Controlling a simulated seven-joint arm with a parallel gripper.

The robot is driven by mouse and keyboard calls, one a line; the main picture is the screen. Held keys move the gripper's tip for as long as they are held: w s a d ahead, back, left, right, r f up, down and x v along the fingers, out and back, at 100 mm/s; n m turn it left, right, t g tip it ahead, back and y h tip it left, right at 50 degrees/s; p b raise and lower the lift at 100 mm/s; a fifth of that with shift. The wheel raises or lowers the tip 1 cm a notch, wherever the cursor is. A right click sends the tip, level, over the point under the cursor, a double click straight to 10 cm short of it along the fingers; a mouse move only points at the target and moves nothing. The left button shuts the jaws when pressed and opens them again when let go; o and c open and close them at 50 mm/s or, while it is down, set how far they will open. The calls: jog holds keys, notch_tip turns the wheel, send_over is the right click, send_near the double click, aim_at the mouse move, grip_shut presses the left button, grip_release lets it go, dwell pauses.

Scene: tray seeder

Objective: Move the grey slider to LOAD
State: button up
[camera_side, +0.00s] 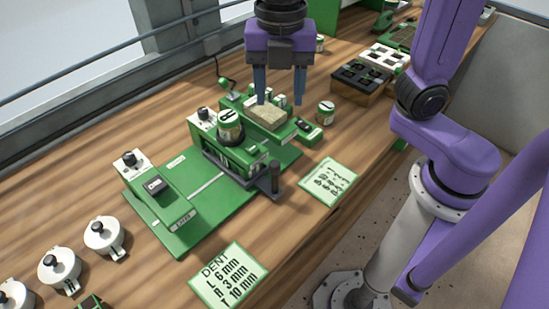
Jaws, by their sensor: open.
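A green seeder (213,190) stands on the wooden bench. A dark grey bar with an upright post (275,178) runs along its right front side; this looks like the grey slider, but I cannot be sure. No LOAD mark is readable from here.
A small round jar (326,112) stands right of my gripper. Green-edged cards (329,182) (228,276) lie at the front. Round white pots (104,237) stand front left. Bare bench shows between these.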

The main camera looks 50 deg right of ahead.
aim_at(274, 163)
jog(key=shift+n, duration=0.4)
jog(key=f, duration=1.7)
jog(key=shift+w+a, duration=0.25)
jog(key=shift+a, duration=0.1)
grip_shut()
